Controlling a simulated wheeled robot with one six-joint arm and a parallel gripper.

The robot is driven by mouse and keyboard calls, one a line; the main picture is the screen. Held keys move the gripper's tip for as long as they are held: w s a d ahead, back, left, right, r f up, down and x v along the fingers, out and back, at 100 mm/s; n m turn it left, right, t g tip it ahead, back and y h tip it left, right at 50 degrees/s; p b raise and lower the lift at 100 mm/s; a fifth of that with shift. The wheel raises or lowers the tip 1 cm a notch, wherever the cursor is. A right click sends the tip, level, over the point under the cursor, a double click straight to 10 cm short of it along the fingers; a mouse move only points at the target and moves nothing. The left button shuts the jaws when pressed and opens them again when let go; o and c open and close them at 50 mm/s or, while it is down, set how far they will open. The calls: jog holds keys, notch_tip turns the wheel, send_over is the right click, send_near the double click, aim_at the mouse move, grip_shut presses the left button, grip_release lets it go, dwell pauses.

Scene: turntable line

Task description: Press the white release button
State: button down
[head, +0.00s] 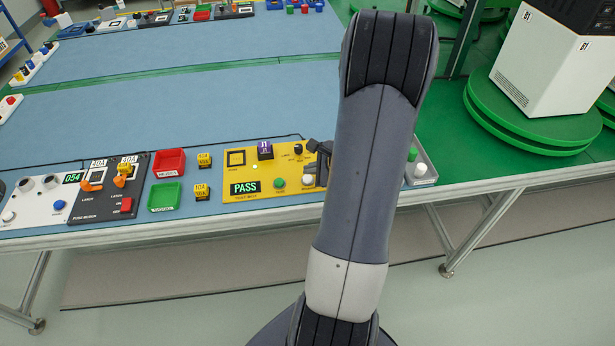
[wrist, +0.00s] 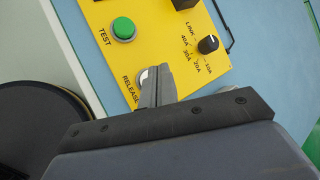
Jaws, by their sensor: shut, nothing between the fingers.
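The white release button sits on the yellow test panel (head: 232,172), at its front right beside a green TEST button (head: 279,183). In the head view the white button (head: 308,180) shows just left of my gripper (head: 322,178). In the wrist view the white button (wrist: 144,76), next to the RELEASE label, is partly hidden behind the shut fingers of my gripper (wrist: 162,72). The fingers hold nothing. I cannot tell whether the fingertips touch the button. The panel's display (head: 245,187) reads PASS.
Red (head: 169,163) and green (head: 164,197) trays and yellow blocks lie to the left. A grey holder (head: 422,175) with green and white buttons stands to the right. The blue table behind is largely clear.

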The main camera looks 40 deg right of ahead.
aim_at(311, 179)
jog(key=shift+f, duration=0.2)
jog(key=shift+f+b, duration=0.3)
jog(key=shift+b, duration=0.4)
jog(key=shift+f+b, duration=0.4)
jog(key=shift+b, duration=0.1)
dwell(0.5)
jog(key=shift+r, duration=0.15)
jog(key=shift+r+p, duration=0.55)
jog(key=shift+r, duration=0.2)
notch_tip(311, 179, up, 5)
jog(key=p, duration=0.3)
jog(key=shift+p, duration=0.4)
dwell(0.7)
